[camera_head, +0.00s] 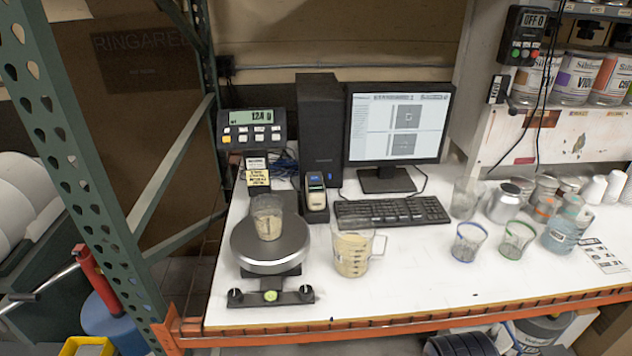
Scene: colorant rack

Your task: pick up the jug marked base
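A clear jug (353,254) with a handle on its right side stands upright on the white table, right of the scale. It holds a pale beige content and has dark marks on its front. I cannot read the word base on it. A smaller clear cup (267,217) with beige content stands on the round scale plate (262,256). My gripper is not in view.
A keyboard (390,211) and monitor (397,130) stand behind the jug. Clear cups with blue (468,242) and green (516,240) rims stand to the right. A green rack post (75,150) rises at the left. The table is clear between jug and cups.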

